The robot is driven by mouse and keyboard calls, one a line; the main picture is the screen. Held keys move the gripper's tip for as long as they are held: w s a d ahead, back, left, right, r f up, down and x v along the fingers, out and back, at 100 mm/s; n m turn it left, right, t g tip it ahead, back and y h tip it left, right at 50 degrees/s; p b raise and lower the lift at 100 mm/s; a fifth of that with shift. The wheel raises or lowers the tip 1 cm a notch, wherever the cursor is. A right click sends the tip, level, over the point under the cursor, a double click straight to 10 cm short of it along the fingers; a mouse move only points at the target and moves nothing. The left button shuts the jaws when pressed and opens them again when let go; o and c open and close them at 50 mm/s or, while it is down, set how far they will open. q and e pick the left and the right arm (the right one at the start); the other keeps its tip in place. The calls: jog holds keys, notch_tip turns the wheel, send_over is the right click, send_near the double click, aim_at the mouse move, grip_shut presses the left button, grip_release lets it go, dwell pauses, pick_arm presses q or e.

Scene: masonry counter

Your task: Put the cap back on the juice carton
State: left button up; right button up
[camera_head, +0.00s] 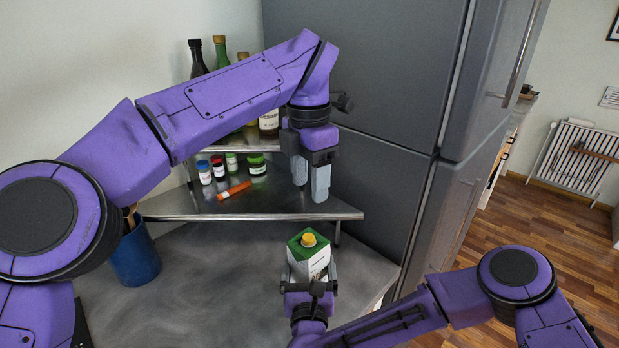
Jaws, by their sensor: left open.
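The juice carton (314,264), white with a green top, stands upright on the grey counter. A round yellow-orange cap (308,240) shows on its top; I cannot tell whether it is screwed down. My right gripper (309,280) comes from the near side, with one finger against each side of the carton, closed around it. My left gripper (311,189) points down above and behind the carton, fingers apart with nothing between them. It is clear of the cap.
A metal corner shelf (290,208) stands behind, holding small jars (257,164), an orange tube (233,190) and, higher up, bottles (220,52). A blue utensil holder (134,255) stands at the left. A grey fridge (375,75) bounds the right. The counter's (215,285) middle is clear.

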jog(key=shift+f, duration=0.1)
jog(key=o, duration=1.8)
jog(key=shift+c, duration=0.2)
pick_arm(q)
jog(key=shift+w, duration=0.1)
notch_tip(320, 180, down, 5)
jog(key=b, duration=0.4)
jog(key=shift+r+b, duration=0.1)
jog(key=shift+b, duration=0.25)
pick_arm(e)
jog(key=s, duration=1)
jog(key=shift+s, duration=0.25)
